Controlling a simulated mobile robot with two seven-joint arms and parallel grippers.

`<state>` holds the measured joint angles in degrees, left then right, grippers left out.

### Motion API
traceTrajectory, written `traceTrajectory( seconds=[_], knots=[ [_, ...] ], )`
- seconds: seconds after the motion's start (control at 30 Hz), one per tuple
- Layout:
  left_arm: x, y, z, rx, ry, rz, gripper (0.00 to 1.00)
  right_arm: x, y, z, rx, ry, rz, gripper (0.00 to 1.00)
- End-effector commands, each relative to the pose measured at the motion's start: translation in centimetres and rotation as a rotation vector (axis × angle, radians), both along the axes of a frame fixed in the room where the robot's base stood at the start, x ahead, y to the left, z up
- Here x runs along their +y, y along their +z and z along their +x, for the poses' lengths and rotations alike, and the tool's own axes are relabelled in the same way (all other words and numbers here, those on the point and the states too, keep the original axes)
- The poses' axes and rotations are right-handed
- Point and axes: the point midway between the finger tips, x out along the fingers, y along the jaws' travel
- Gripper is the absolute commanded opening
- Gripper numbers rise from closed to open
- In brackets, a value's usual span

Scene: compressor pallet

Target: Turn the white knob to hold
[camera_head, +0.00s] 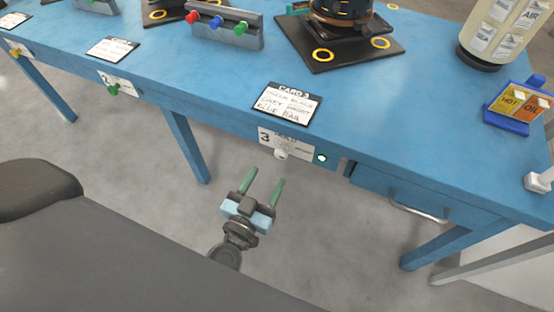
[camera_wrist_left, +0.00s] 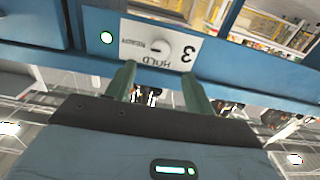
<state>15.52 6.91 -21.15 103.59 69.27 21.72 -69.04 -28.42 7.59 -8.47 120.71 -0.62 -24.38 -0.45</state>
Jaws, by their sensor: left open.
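The white knob (camera_head: 281,154) sits on a white label plate (camera_head: 297,147) marked 3 on the front edge of the blue table. In the left wrist view the knob (camera_wrist_left: 159,49) shows on the plate (camera_wrist_left: 180,36), which appears upside down with the word HOLD and a second, hard-to-read word. I cannot tell for sure which word the knob points to. My left gripper (camera_head: 264,178) is open and empty, with its two green fingers pointing at the plate from the front. In the left wrist view the fingertips (camera_wrist_left: 157,72) are on either side of the knob's line, apart from it.
A green light (camera_head: 321,157) glows right of the plate. Card 3 (camera_head: 288,104) lies on the blue table (camera_head: 205,85) above it. A drawer handle (camera_head: 418,212) juts out at the right. A green knob (camera_head: 113,89) is further left. The floor before the table is clear.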

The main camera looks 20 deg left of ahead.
Motion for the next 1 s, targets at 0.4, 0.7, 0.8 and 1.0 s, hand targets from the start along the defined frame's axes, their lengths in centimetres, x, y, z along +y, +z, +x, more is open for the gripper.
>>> traceTrajectory(
  seconds=[0.4, 0.7, 0.8, 1.0],
  knots=[
    [-0.2, -0.1, 5.8, 0.000, 0.001, -0.002, 0.53, 0.0, -0.7, -0.7, 0.016, -0.001, -0.001, 0.36],
    [-0.2, 0.0, 6.8, 0.001, -0.001, -0.002, 0.53, -0.1, -0.8, -0.7, 0.017, -0.002, -0.001, 0.36],
    [-0.2, 0.0, 6.8, 0.001, -0.001, -0.002, 0.53, -0.1, -0.8, -0.7, 0.017, -0.003, -0.002, 0.36],
    [-0.2, 0.0, 6.8, 0.001, -0.001, -0.001, 0.32, -0.1, -0.8, -0.7, 0.017, -0.003, -0.002, 0.36]
  ],
)
